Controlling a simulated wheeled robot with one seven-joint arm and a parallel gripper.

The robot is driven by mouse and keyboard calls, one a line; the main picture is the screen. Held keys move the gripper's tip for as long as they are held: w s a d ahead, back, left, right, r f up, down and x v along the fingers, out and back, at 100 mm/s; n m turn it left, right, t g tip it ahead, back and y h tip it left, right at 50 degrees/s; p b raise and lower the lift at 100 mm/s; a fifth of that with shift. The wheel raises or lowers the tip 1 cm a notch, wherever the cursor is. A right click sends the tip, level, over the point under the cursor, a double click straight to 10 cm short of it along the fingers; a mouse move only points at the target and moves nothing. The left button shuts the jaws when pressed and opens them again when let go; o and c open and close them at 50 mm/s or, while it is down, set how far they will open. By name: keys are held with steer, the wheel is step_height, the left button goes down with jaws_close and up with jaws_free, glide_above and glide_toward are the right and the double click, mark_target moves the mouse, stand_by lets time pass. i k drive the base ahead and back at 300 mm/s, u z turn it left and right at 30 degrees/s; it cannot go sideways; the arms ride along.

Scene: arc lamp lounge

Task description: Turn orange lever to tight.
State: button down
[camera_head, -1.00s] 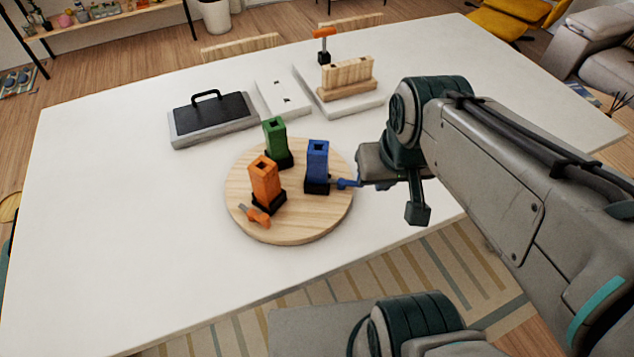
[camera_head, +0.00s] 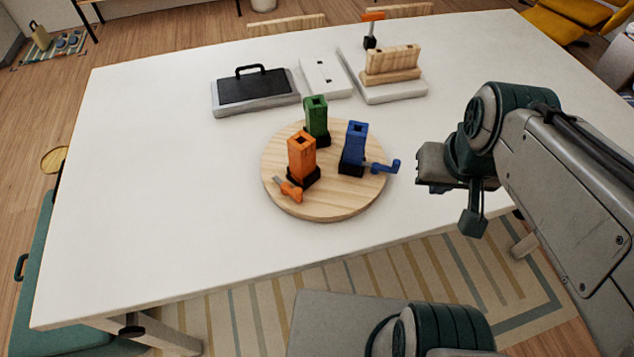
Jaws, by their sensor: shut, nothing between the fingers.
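The orange lever (camera_head: 290,191) sticks out low at the front left of the orange post (camera_head: 301,157), which stands in a black base on a round wooden board (camera_head: 330,208). A blue post (camera_head: 354,147) with a blue lever (camera_head: 386,167) stands at the board's right, and a green post (camera_head: 316,119) at its back. My gripper (camera_head: 420,170) is to the right of the board, apart from the blue lever and far from the orange lever. It is shut and empty. Any tight marking is too small to see.
The board stands on a white table (camera_head: 170,200) with clear room to its left and front. Behind it are a black-topped block with a handle (camera_head: 253,87), a white plate (camera_head: 325,77) and a wooden rack (camera_head: 391,66) beside an orange-handled tool (camera_head: 372,17).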

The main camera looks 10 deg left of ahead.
mark_target(296, 194)
steer(key=k, duration=0.6)
steer(key=u, duration=0.8)
steer(key=i, duration=0.5)
steer(key=z, duration=0.05)
